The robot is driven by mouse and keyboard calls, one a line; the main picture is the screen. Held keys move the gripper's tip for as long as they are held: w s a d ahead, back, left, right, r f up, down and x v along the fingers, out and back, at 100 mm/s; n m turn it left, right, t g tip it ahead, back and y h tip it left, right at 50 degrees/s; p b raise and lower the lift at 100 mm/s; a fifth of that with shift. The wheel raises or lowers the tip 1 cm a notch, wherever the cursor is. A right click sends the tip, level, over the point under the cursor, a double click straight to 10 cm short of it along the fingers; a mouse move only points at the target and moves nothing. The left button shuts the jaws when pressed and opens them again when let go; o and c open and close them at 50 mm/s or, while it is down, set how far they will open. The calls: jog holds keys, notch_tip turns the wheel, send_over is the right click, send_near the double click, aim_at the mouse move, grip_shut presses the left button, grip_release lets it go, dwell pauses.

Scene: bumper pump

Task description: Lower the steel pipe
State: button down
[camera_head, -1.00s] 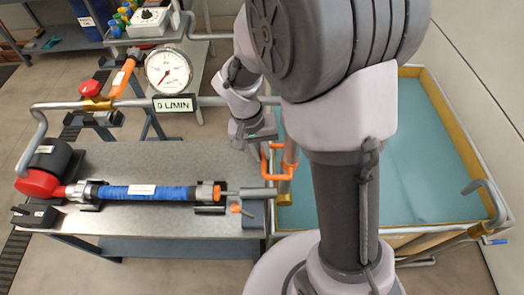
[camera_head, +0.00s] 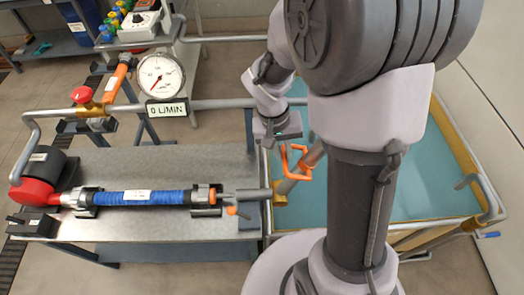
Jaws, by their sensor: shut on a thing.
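The steel pipe (camera_head: 286,186) rises from a brass-coloured fitting at the near left corner of the tank. It leans up to the right over the tank, and its upper part passes behind my arm. An orange handle (camera_head: 303,170) is fixed on it. My gripper (camera_head: 284,134) is at the tank's left side, just above and behind the handle in the picture. It is shut on the pipe or its handle; the exact contact is hard to make out.
The tank (camera_head: 272,225) has a yellowish rim and a blue-green inside. A steel bench (camera_head: 160,237) to the left bears a blue-wrapped hose (camera_head: 155,198) and a red-and-black pump (camera_head: 40,178). A round gauge (camera_head: 160,77) reads zero. My arm covers much of the tank.

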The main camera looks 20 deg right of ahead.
jog(key=d, duration=0.2)
jog(key=shift+s+d, duration=0.3)
jog(key=shift+s, duration=0.1)
